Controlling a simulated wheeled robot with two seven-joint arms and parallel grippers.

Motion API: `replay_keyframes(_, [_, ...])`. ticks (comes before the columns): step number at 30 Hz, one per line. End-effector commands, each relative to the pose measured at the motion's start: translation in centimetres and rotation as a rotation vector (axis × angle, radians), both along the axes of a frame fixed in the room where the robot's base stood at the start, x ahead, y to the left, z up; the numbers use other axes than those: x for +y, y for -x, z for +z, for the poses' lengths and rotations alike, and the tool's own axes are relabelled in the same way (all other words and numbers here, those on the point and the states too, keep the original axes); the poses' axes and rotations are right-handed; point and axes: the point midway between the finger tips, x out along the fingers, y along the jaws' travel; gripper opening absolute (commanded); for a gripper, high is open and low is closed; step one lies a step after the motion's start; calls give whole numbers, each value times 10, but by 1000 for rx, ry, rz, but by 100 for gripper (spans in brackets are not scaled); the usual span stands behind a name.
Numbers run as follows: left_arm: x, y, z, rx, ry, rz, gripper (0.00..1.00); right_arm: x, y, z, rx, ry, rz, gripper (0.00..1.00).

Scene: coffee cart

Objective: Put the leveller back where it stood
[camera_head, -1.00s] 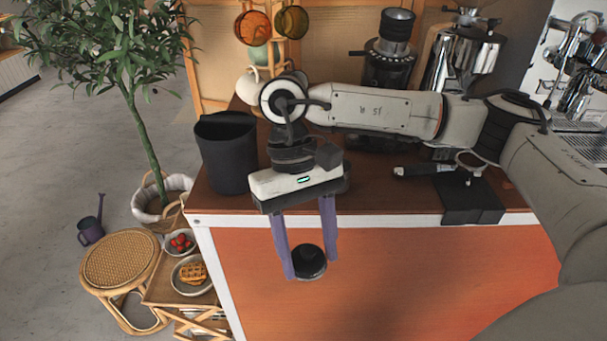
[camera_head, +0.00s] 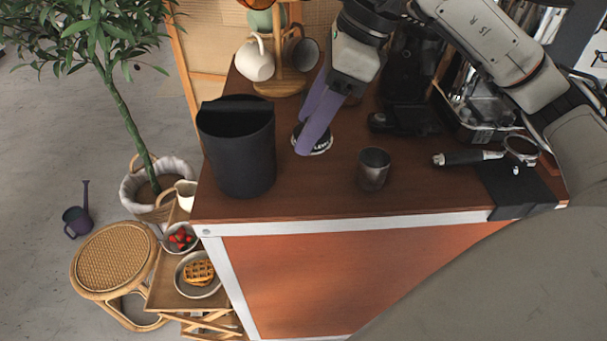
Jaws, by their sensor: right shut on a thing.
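The leveller (camera_head: 318,146) is a small dark round puck with white lettering, over the brown counter top between the black bin and the metal cup. My right gripper (camera_head: 309,138) comes down from the upper right with its purple fingers shut on the leveller. The fingers cover part of it. I cannot tell whether it touches the counter or is held just above it. My left gripper is not in view.
On the counter (camera_head: 290,196), a black bin (camera_head: 238,155) stands left and a metal cup (camera_head: 373,168) right. A portafilter (camera_head: 470,157) lies by a black mat (camera_head: 515,188). Behind are a cup stand (camera_head: 280,85), a white mug (camera_head: 254,62) and a grinder (camera_head: 408,70). The front counter strip is clear.

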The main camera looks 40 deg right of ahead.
Motion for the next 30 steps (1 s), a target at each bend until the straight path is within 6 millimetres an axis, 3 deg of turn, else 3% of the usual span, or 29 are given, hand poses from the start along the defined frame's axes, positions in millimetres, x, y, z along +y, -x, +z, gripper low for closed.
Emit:
replay_keyframes(6, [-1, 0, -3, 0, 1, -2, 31, -1, 1, -40, 7, 1, -17, 24])
replay_keyframes(18, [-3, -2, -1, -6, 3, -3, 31, -1, 1, -88, 6, 1, -15, 24])
replay_keyframes(30, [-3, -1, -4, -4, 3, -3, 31, -1, 0, -98, 1, -1, -13, 24])
